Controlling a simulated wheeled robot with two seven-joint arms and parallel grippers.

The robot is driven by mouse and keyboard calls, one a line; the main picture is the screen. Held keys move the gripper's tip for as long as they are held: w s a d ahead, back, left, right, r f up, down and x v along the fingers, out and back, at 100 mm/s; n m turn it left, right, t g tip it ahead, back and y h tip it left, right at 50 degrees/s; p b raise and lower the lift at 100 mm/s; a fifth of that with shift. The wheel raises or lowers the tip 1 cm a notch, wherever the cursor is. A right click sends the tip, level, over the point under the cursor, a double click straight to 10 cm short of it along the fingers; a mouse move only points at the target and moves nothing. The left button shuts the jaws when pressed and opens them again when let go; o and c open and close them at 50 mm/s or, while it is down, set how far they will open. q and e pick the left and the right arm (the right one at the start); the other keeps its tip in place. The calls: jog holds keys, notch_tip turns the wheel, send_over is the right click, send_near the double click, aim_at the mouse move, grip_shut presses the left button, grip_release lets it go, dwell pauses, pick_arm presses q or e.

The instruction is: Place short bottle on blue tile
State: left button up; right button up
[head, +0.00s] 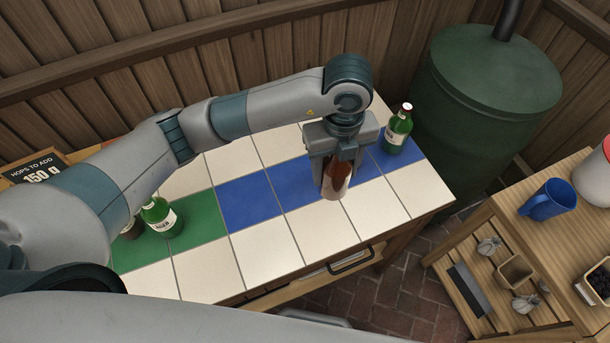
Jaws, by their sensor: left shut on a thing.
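My left gripper (338,172) reaches down over the tiled table and is shut on a short brown bottle (336,183) with a pale label. The bottle is upright, over or on the tiles near the front edge of the blue tile row; I cannot tell whether its base touches. The blue tiles (248,200) run through the middle of the table, partly hidden behind the gripper. A green bottle (397,132) with a red cap stands at the right end of the blue row. My right gripper is not in view.
Another green bottle (158,215) stands on the green tiles (197,222), with a dark bottle beside it partly hidden by my arm. A green barrel (490,85) stands behind right. A wooden shelf unit at right holds a blue mug (548,201). White tiles (268,247) at the front are clear.

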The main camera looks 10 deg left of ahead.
pick_arm(q)
jog(key=shift+a, duration=0.1)
jog(key=w+a+f+p, duration=0.3)
jog(key=w+a+f, duration=0.4)
jog(key=a, duration=0.2)
dwell(0.4)
jog(key=shift+a, duration=0.1)
jog(key=shift+f+p, duration=1)
jog(key=shift+f, duration=0.9)
jog(key=shift+f, duration=0.15)
